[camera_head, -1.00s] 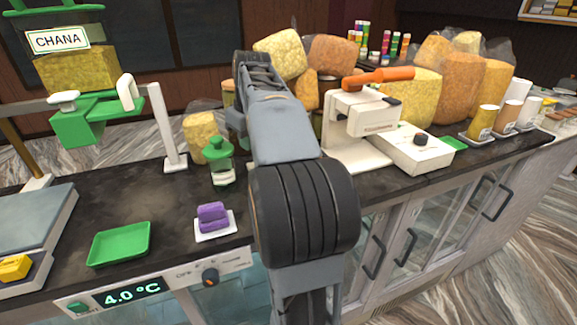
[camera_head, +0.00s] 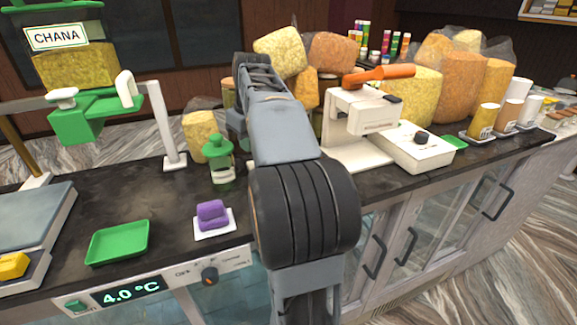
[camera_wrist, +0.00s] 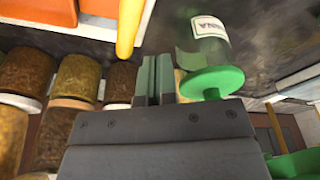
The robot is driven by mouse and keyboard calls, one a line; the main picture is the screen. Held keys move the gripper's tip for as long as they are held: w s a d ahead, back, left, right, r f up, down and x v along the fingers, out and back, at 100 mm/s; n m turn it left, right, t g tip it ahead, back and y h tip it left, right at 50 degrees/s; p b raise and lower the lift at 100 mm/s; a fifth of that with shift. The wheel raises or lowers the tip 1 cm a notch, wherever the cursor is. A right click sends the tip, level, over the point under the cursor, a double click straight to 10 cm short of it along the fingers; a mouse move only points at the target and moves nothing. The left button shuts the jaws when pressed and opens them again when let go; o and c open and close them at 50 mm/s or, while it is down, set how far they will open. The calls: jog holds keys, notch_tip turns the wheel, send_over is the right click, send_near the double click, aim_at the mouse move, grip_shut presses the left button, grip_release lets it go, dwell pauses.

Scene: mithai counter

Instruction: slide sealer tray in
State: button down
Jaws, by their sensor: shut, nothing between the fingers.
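The sealer (camera_head: 362,115) is a white machine with an orange handle (camera_head: 379,77) on the counter, right of my arm in the head view. A low white box-shaped part with a black knob (camera_head: 407,150) sits at its front right; I take it for the tray but cannot be sure. It reaches out toward the counter's front edge. My gripper (camera_wrist: 154,75) shows in the wrist view with its fingers shut and empty. In the head view my arm hides it. The sealer is not clearly recognisable in the wrist view.
Bagged snacks (camera_head: 412,98) stand behind the sealer, and several cups (camera_head: 484,119) to its right. A green-lidded jar (camera_head: 220,160), a purple block (camera_head: 211,213) and a green tray (camera_head: 118,243) lie left of my arm. The green CHANA dispenser (camera_head: 85,105) is at far left.

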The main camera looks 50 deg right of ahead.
jog(key=shift+f+b, duration=1.8)
jog(key=shift+f, duration=0.85)
jog(key=shift+s+d+r+p, duration=0.1)
jog(key=shift+s+d+p, duration=0.7)
jog(key=shift+d, duration=1.2)
jog(key=shift+s+d+f+p, duration=0.1)
jog(key=shift+s+d+p, duration=0.3)
jog(key=shift+s+d, duration=1.15)
jog(key=shift+s+d+r+p, duration=0.1)
jog(key=shift+s+d+p, duration=0.5)
jog(key=shift+d, duration=1.8)
jog(key=shift+s+d+p, duration=0.35)
jog(key=shift+d, duration=0.45)
jog(key=shift+s+d+p, duration=0.35)
jog(key=shift+s+d, duration=0.05)
jog(key=shift+d, duration=0.45)
jog(key=shift+s+d+p, duration=0.35)
jog(key=shift+d, duration=0.45)
jog(key=shift+w+a+b, duration=0.25)
jog(key=shift+w+a, duration=0.1)
jog(key=shift+a, duration=0.35)
jog(key=shift+w+a+b, duration=0.2)
jog(key=shift+w+a, duration=0.1)
jog(key=shift+a, duration=0.35)
notch_tip(320, 180, up, 3)
jog(key=shift+f+p, duration=0.15)
jog(key=shift+p, duration=0.95)
notch_tip(320, 180, up, 6)
jog(key=shift+s+a, duration=0.1)
